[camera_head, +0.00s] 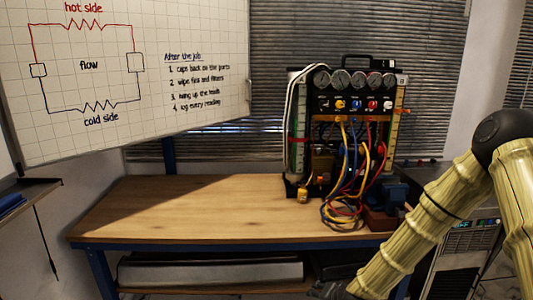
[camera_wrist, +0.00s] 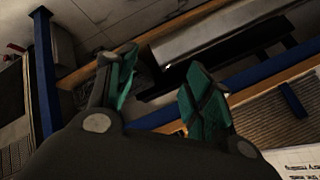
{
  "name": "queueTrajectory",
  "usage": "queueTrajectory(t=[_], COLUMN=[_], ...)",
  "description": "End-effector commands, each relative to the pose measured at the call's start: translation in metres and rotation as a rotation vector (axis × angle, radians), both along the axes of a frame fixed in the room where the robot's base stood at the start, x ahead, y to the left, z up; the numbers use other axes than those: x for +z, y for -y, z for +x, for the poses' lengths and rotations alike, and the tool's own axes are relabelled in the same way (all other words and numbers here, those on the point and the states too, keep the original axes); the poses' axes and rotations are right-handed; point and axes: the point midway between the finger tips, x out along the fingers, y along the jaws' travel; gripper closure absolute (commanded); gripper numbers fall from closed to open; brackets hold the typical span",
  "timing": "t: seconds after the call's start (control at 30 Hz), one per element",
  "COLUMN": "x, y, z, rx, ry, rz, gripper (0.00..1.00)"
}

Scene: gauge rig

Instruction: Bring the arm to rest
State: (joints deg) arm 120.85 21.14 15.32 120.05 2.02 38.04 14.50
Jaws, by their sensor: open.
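My arm comes in from the right of the head view, bends at a dark elbow joint and slopes down to the left. My gripper (camera_head: 330,289) is a dark shape at the bottom edge there, below the bench top and in front of the lower shelf, partly cut off. In the wrist view my gripper (camera_wrist: 160,75) has its two green-padded fingers spread apart with nothing between them.
A wooden workbench (camera_head: 180,205) has a clear left half. On its right stands a gauge rig (camera_head: 350,105) with tangled coloured hoses (camera_head: 345,205) and a blue vise (camera_head: 388,195). A long grey case (camera_head: 210,270) lies below. A whiteboard (camera_head: 210,40) hangs at upper left.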

Motion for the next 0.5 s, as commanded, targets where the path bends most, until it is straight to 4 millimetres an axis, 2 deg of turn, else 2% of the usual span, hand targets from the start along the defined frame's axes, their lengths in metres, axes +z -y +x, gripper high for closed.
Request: queueTrajectory(t=[0.03, 0.2, 0.37, 0.5], x=[-0.022, -0.08, -0.124, -0.151], y=[-0.002, -0.001, 0.005, 0.015], z=[-0.025, -0.104, -0.185, -0.261], rx=[0.03, 0.126, 0.226, 0.319], ry=[-0.043, -0.172, -0.297, -0.41], rz=[-0.029, -0.118, -0.198, -0.264], gripper=[0.49, 0.49, 0.49, 0.49])
